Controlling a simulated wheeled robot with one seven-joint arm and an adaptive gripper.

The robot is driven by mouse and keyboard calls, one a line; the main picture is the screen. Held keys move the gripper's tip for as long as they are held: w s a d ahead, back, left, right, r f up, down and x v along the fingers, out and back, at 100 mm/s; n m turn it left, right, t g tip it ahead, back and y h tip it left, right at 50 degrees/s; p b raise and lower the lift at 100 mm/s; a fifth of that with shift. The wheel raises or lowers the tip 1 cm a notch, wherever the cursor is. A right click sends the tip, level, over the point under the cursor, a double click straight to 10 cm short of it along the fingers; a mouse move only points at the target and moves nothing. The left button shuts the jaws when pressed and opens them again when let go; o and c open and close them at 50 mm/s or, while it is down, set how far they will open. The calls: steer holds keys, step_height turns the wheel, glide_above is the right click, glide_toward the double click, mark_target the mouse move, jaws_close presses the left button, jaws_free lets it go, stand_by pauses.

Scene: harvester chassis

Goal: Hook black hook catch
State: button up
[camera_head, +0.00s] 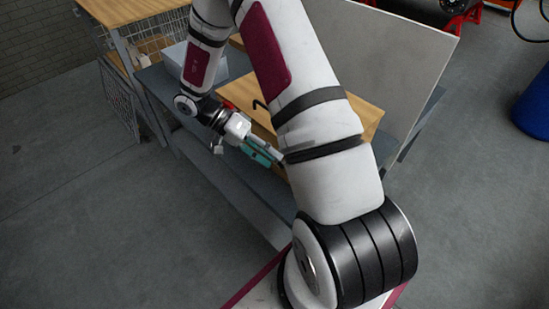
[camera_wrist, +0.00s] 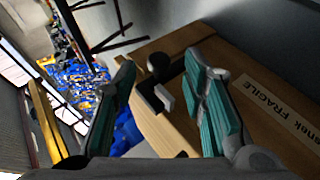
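The black hook catch (camera_wrist: 158,70) is on the edge of a brown wooden box (camera_wrist: 235,75). It has a round dark knob and a bent arm with a lighter grey piece below it. In the wrist view it shows between the two teal fingers of my gripper (camera_wrist: 160,64), which stand wide apart with nothing held. In the head view a black hook-shaped part (camera_head: 259,104) stands up from the wooden surface. My gripper (camera_head: 262,152) is at the near side of the wooden box there. My arm hides part of the box.
The box carries a label reading FRAGILE (camera_wrist: 285,108). It sits on a grey-blue table (camera_head: 230,178), with an upright pale panel (camera_head: 405,60) behind. A grey box (camera_head: 172,62) lies on the table's left. Grey floor is clear at left.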

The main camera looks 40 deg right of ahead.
steer(key=v, duration=0.9)
steer(key=shift+w+r, duration=0.25)
steer(key=shift+w, duration=0.05)
